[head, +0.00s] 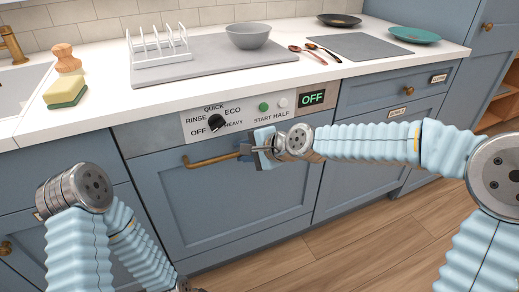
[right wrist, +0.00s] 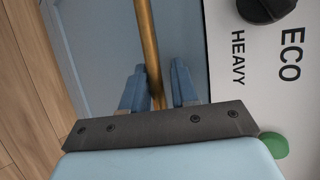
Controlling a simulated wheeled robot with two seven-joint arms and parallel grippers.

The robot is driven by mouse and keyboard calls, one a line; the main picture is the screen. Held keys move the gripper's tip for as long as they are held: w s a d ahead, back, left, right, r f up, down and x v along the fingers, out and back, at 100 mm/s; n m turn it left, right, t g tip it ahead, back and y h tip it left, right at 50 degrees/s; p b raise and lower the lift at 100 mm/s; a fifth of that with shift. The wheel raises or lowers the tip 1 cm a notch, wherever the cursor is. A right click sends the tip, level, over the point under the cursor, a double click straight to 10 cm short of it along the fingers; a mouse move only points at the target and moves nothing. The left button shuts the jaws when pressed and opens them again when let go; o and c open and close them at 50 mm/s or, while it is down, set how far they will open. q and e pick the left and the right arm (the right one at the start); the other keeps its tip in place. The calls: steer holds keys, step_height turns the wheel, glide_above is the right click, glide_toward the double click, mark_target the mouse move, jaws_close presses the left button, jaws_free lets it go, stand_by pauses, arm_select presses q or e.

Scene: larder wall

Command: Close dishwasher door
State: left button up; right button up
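The dishwasher door (head: 220,205) is a blue-grey panel below the white control panel (head: 248,113). It stands upright and looks flush or nearly flush with the cabinet fronts; I cannot tell whether a small gap remains. A brass bar handle (head: 208,160) runs across its top. My right gripper (head: 250,153) is at the right part of this handle.
The white counter above holds a dish rack (head: 160,48), a grey bowl (head: 248,36), cutlery, plates and a sponge (head: 66,92). Drawers (head: 392,90) with brass knobs stand right of the dishwasher. The wooden floor (head: 340,250) in front is clear.

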steer(key=b+v, duration=0.3)
steer(key=v, duration=1)
steer(key=shift+d, duration=0.2)
steer(key=shift+s, duration=0.15)
steer(key=d+f+n+g+h, duration=0.1)
steer(key=d+f+g, duration=0.1)
steer(key=f, duration=1.3)
steer(key=d+f+n+g+h, duration=0.1)
steer(key=d+f+n, duration=0.1)
steer(key=f, duration=1.3)
steer(key=s+a+f+n+g+h, duration=0.1)
steer(key=s+f+n+g, duration=0.3)
steer(key=s+f, duration=1.4)
step_height(320, 180, down, 2)
steer(key=n+h, duration=0.1)
steer(key=n, duration=0.1)
steer(key=shift+n, duration=0.4)
